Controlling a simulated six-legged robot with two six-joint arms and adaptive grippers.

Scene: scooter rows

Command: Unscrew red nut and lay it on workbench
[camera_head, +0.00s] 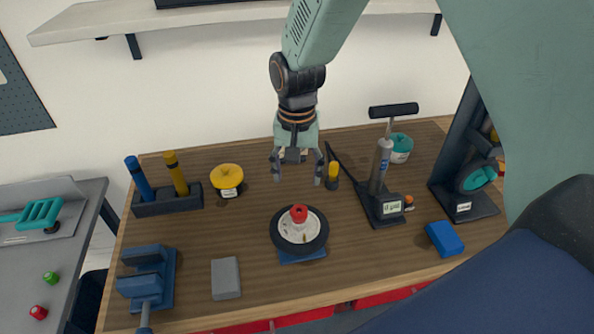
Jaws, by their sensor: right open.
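The red nut (299,213) sits at the centre of a small black-tyred wheel (312,242) with a pale hub. The wheel lies flat on a blue base (303,258) on the wooden workbench (188,235). My right gripper (297,181) hangs from above, fingers pointing down and spread open, with nothing between them. In the picture it is just above and behind the nut, apart from it. My left gripper is not in view.
A black pump (382,192) stands right of the wheel, with a blue block (444,238) nearer the front. A grey block (225,278) and blue vise (147,277) are front left. A yellow-topped container (227,178) and tool holder (167,199) stand behind. Bare bench lies left of the wheel.

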